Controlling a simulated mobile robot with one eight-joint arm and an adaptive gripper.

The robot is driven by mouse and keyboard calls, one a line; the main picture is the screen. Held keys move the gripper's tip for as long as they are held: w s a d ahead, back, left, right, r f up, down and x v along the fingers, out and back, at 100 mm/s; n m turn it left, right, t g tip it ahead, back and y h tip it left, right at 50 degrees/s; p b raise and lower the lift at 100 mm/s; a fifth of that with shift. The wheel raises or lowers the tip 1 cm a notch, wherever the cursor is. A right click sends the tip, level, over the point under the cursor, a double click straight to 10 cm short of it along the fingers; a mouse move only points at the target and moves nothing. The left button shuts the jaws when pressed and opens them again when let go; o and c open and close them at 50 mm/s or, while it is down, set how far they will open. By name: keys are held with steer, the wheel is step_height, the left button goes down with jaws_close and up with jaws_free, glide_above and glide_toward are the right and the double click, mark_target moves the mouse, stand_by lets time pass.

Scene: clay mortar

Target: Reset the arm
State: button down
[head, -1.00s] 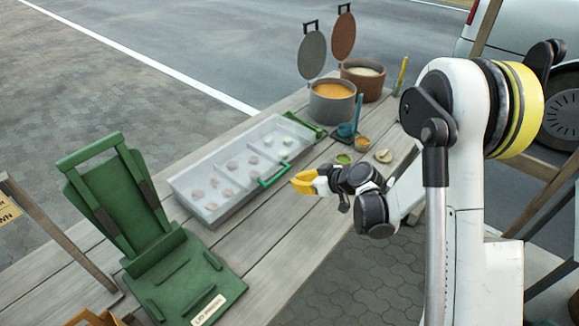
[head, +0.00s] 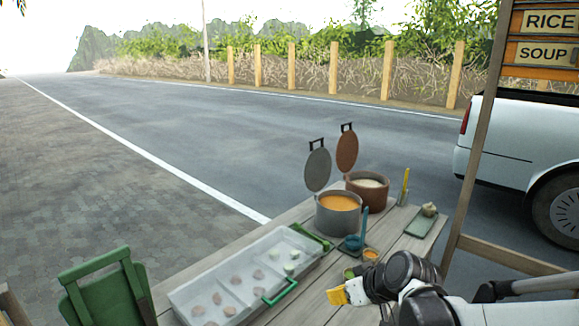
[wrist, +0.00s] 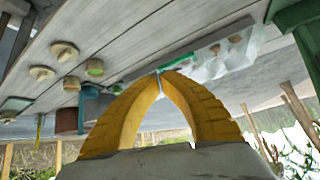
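My gripper (head: 336,296) has yellow fingers and is at the front edge of the table, beside the clear tray, at the lower middle of the head view. In the wrist view its fingertips (wrist: 159,73) meet at a point, with nothing seen between them. My white arm comes in from the lower right of the head view, low and stretched out.
A clear tray (head: 178,300) holds several pinkish and pale pieces. Behind it stand a grey pot (head: 337,219) of orange soup and a brown pot (head: 375,196), lids raised. A small green tray (head: 421,224) is at right.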

steer(key=s+d+r+m+h, duration=0.2)
steer(key=s+d+r, duration=0.1)
steer(key=s, duration=0.6)
steer(key=s+d+r+m+h, duration=0.2)
steer(key=s+d+r+m, duration=0.1)
steer(key=s, duration=0.6)
steer(key=shift+s+d+h, duration=0.3)
steer(key=shift+s+d, duration=0.1)
steer(key=shift+d, duration=0.5)
steer(key=shift+r, duration=0.1)
